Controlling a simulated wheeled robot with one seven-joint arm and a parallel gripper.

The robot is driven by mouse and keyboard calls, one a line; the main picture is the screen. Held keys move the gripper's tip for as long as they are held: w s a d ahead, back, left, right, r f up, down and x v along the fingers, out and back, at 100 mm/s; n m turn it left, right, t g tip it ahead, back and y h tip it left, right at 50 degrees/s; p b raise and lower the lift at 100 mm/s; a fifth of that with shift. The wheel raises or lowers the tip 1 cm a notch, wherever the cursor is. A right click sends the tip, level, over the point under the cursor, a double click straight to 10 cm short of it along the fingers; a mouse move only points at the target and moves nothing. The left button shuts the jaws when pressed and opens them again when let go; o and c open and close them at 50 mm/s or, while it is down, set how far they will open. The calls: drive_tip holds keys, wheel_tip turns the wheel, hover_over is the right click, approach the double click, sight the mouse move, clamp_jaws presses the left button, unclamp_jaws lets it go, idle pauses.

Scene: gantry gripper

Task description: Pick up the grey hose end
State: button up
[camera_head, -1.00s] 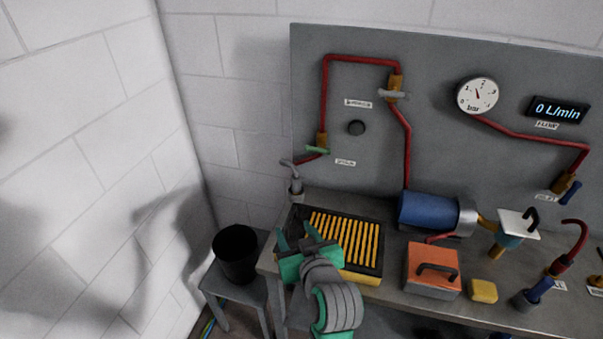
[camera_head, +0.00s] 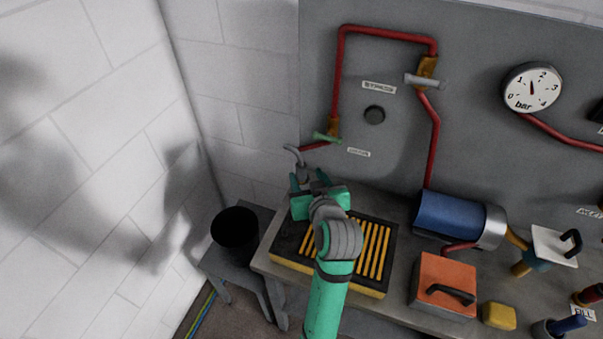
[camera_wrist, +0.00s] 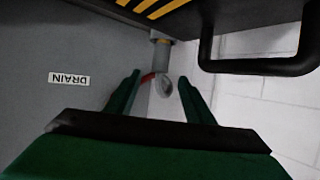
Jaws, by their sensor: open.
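The grey hose end (camera_head: 293,151) is a short hooked tube that stands in a grey holder at the back left of the bench, below the green-handled valve. In the wrist view the hose end (camera_wrist: 166,88) lies between and beyond my two green fingers, with its grey holder (camera_wrist: 161,50) above it. My gripper (camera_head: 308,180) is open and empty, just in front of the holder in the head view. My fingers partly hide the holder there. I cannot tell whether either finger touches the hose.
A black tray with yellow slats (camera_head: 378,250) lies under my arm. A blue cylinder (camera_head: 450,215) and an orange box (camera_head: 445,283) stand to the right. A black bucket (camera_head: 235,232) sits on a stool at left.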

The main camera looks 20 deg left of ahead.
sight(303, 171)
drive_tip(key=shift+f+x, duration=0.15)
drive_tip(key=shift+x, duration=1.25)
drive_tip(key=shift+f+x, duration=0.2)
drive_tip(key=shift+x, duration=1.15)
drive_tip(key=shift+s+d, duration=0.1)
drive_tip(key=shift+d, duration=0.05)
drive_tip(key=c, duration=1.2)
